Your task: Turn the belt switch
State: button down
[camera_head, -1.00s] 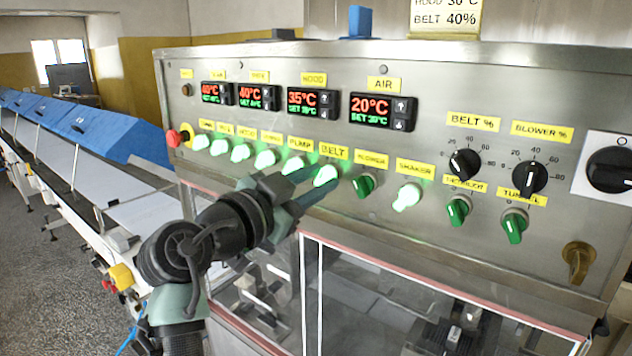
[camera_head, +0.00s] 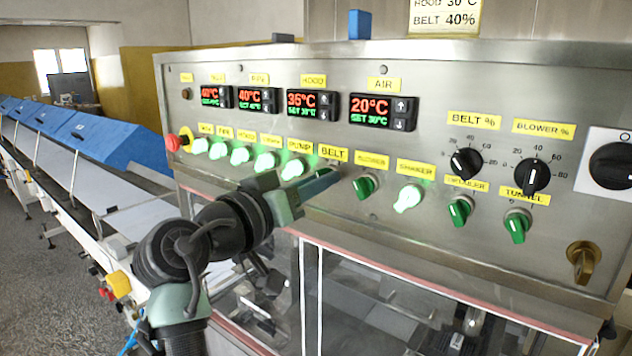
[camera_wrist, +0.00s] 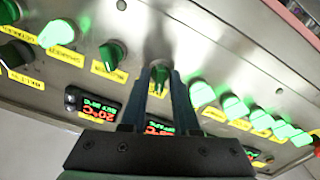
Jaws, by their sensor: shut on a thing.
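The belt switch (camera_wrist: 160,74) is a small dark green knob, seen between my two fingers in the wrist view. It looks unlit. In the head view my fingers hide it below the yellow BELT label (camera_head: 334,155). My gripper (camera_head: 325,183) reaches up from the lower left to the panel. It also shows in the wrist view (camera_wrist: 161,76), with its fingers on either side of the knob, shut on it.
The pump switch (camera_head: 292,168) to the left glows green, as does the shaker switch (camera_head: 408,198). The blower switch (camera_head: 365,187) close on the right is dark green. Black dials (camera_head: 466,163) sit further right. Glass doors (camera_head: 390,300) are below the panel.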

jog(key=shift+n, duration=0.9)
jog(key=c, duration=0.9)
grip_release()
jog(key=b+v, duration=0.5)
jog(key=v, duration=0.8)
jog(key=shift+b, duration=0.3)
